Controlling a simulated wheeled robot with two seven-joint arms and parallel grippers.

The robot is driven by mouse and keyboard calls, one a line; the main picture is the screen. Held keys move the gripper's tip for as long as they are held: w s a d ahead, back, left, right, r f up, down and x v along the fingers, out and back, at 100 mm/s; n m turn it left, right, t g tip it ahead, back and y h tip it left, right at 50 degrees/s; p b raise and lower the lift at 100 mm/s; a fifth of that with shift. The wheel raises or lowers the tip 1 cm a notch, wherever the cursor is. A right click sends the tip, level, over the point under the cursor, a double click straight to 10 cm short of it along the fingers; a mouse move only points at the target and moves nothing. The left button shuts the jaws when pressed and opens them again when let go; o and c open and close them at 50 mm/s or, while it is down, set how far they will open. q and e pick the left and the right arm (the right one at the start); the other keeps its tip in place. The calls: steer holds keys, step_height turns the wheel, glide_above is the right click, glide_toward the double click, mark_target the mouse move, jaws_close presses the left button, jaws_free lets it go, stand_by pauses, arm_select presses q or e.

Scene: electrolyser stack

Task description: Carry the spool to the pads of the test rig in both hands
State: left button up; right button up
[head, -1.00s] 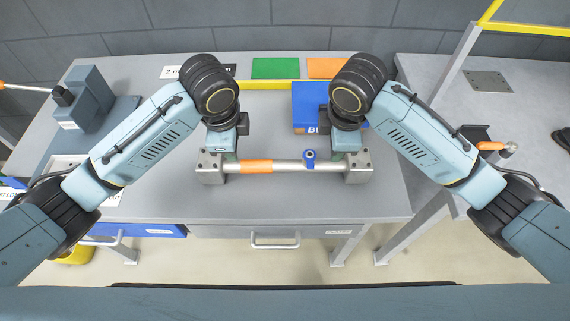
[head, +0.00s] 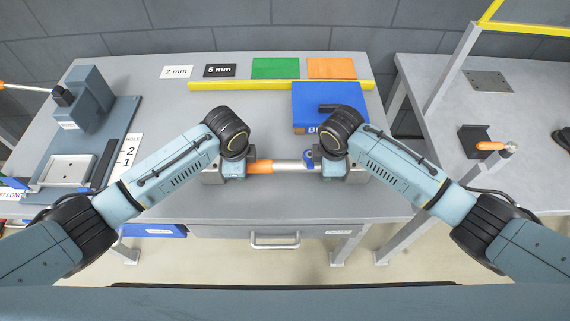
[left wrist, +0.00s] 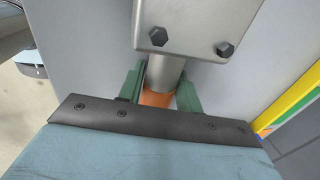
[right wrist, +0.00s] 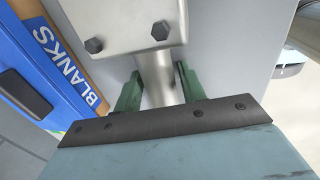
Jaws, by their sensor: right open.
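The spool (head: 288,166) is a silver pipe with an orange band, a blue fitting and a metal block at each end. It lies left to right near the front of the grey table. My left gripper (head: 236,170) is at its left end, and its green fingers straddle the pipe in the left wrist view (left wrist: 160,98); whether they press on it is unclear. My right gripper (head: 332,170) is at the right end, open, with its fingers beside the pipe in the right wrist view (right wrist: 160,92). I cannot tell which fixture is the test rig.
A blue-grey fixture (head: 92,98) with a pale plate stands at the left. A blue BLANKS box (head: 310,98) is close behind my right gripper. A yellow bar (head: 240,86) and green and orange mats lie at the back. A second table (head: 440,85) stands at the right.

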arm_select(q)
jaws_close()
arm_select(e)
jaws_close()
arm_select(q)
steer(key=shift+w, duration=0.1)
arm_select(e)
steer(key=shift+w+r, duration=0.1)
steer(key=shift+w, duration=0.05)
stand_by(1.0)
